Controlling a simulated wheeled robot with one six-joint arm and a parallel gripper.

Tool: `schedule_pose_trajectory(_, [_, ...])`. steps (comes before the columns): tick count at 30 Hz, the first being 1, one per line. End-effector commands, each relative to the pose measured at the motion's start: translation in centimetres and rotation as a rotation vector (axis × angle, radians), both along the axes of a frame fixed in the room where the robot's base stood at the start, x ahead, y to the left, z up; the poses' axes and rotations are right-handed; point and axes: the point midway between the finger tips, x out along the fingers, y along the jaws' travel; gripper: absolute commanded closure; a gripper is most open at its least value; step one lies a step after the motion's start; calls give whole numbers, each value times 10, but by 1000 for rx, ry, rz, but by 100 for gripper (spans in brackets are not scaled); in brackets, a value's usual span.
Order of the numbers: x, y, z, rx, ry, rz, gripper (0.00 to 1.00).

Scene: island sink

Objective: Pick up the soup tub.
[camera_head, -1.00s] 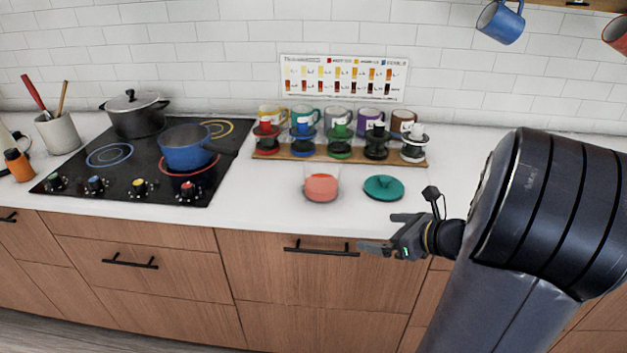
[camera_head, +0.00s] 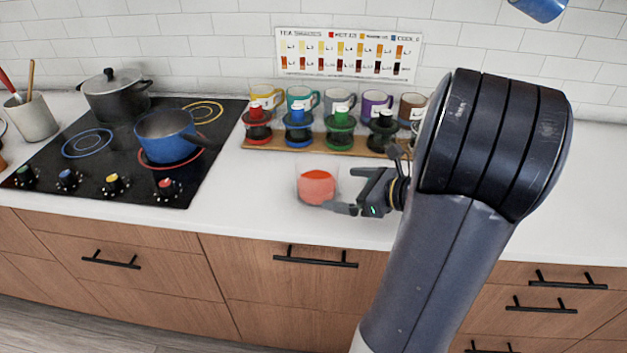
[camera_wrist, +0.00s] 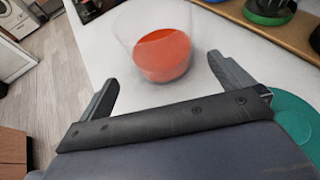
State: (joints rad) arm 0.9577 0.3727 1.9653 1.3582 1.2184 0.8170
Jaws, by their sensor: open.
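The soup tub (camera_head: 316,187) is a clear tub with orange-red soup in it, standing upright on the white counter to the right of the stove. My gripper (camera_head: 343,196) is just to the right of the tub in the head view, low over the counter. In the wrist view the tub (camera_wrist: 162,48) stands ahead of my open gripper (camera_wrist: 166,84), roughly between the lines of the two fingers. The fingers look empty. A teal lid (camera_wrist: 298,118) lies on the counter at the right of the wrist view; my arm hides it in the head view.
A wooden rack (camera_head: 300,146) with several coloured drippers stands behind the tub, with mugs behind it. The black stove (camera_head: 100,160) with a blue pot (camera_head: 166,138) is to the left. The counter's front edge runs close in front of the tub.

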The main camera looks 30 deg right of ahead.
Motion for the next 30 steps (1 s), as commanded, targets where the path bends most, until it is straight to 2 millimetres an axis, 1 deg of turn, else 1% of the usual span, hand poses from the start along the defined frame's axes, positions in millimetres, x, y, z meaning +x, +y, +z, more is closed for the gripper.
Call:
schedule_pose_trajectory(1, [6,4,-3,2,0,4,0])
schedule_pose_trajectory(3, [12,7,-6,0,0,3,0])
schedule_pose_trajectory(11, [26,14,-11,1,0,2,0])
schedule_pose_trajectory(15, [44,22,-17,2,1,3,0])
schedule_pose_trajectory(19, [56,29,-23,0,2,3,0])
schedule_pose_trajectory(23, [62,31,-26,1,0,0,0])
schedule_pose_trajectory(29, [62,31,-26,-1,1,-1,0])
schedule_pose_trajectory(30, [62,31,-26,-1,1,-1,2])
